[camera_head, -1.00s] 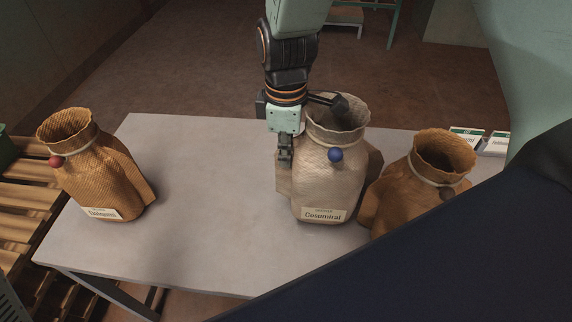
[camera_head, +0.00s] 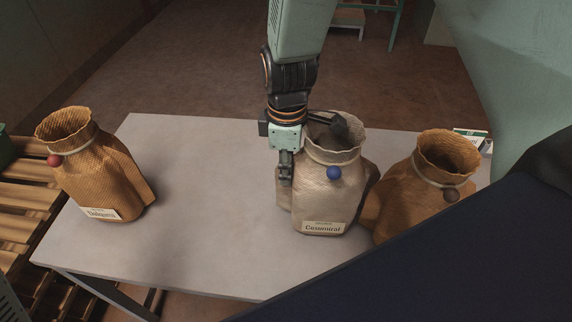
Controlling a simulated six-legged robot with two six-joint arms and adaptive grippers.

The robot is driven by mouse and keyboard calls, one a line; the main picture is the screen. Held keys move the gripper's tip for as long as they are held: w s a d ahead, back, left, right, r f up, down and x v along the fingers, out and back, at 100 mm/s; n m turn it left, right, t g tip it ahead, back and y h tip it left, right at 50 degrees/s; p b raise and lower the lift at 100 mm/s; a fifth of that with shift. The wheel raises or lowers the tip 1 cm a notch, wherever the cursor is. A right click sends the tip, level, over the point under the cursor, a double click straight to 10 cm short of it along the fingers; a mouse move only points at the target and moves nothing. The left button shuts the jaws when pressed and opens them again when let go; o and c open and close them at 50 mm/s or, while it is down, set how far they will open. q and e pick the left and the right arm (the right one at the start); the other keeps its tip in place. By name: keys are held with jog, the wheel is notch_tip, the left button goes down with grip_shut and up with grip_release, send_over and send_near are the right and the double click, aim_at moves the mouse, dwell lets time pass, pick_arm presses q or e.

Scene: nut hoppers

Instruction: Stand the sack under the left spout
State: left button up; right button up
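A pale sack (camera_head: 326,194) with a blue bead at its tied neck and a printed label stands on the grey table (camera_head: 205,180), right of its middle. My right gripper (camera_head: 312,150) comes down from above at the sack's left side. One finger hangs outside beside the neck, the other reaches across the open mouth. It seems closed on the neck; the contact is partly hidden. A brown sack (camera_head: 103,180) with a red bead stands at the table's left end. Another brown sack (camera_head: 405,200) with a dark bead stands close right of the pale one. No spout is in view. My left gripper is not in view.
A slatted wooden pallet (camera_head: 25,215) lies beyond the table's left edge. Small white and green cards (camera_head: 470,137) are at the table's back right corner. The table between the left sack and the pale sack is clear.

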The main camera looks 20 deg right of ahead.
jog(key=shift+a+r, duration=0.1)
jog(key=shift+a, duration=0.15)
